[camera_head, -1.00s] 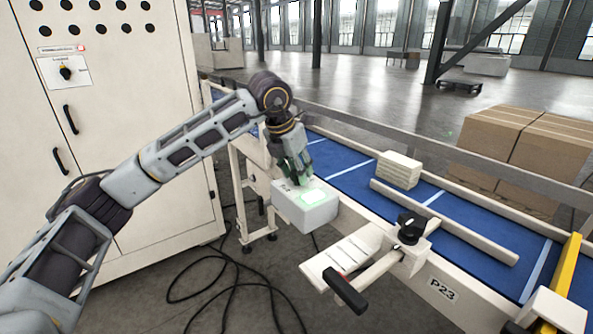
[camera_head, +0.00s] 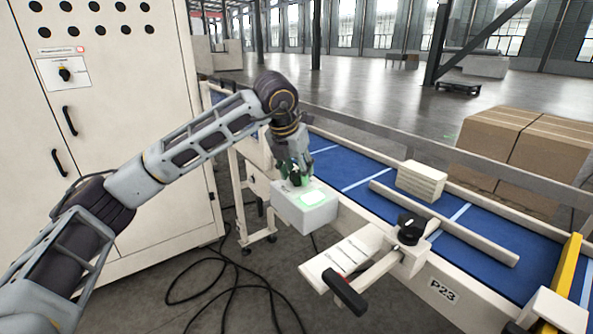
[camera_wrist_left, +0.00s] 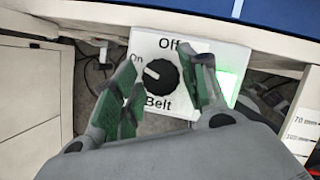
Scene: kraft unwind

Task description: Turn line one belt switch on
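The belt switch box (camera_head: 313,215) is a pale box on the near side of the conveyor, with a lit green lamp (camera_head: 313,198) on top. In the left wrist view its black knob (camera_wrist_left: 161,76) sits on a white plate (camera_wrist_left: 185,46) marked Off, On and Belt. The knob's white mark points left, towards On. The green lamp (camera_wrist_left: 229,83) glows to the right. My left gripper (camera_head: 294,180) is over the box. In the left wrist view its green-padded fingers (camera_wrist_left: 165,68) stand apart on either side of the knob, with gaps showing. My right gripper is not in view.
The blue conveyor belt (camera_head: 370,182) carries a pale stack (camera_head: 421,181). A guide rail (camera_head: 445,222) and a clamp with a black handle (camera_head: 345,292) are to the right. A cream cabinet (camera_head: 150,130) stands left. Black cables (camera_head: 235,290) lie on the floor. Cartons (camera_head: 520,145) stand behind.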

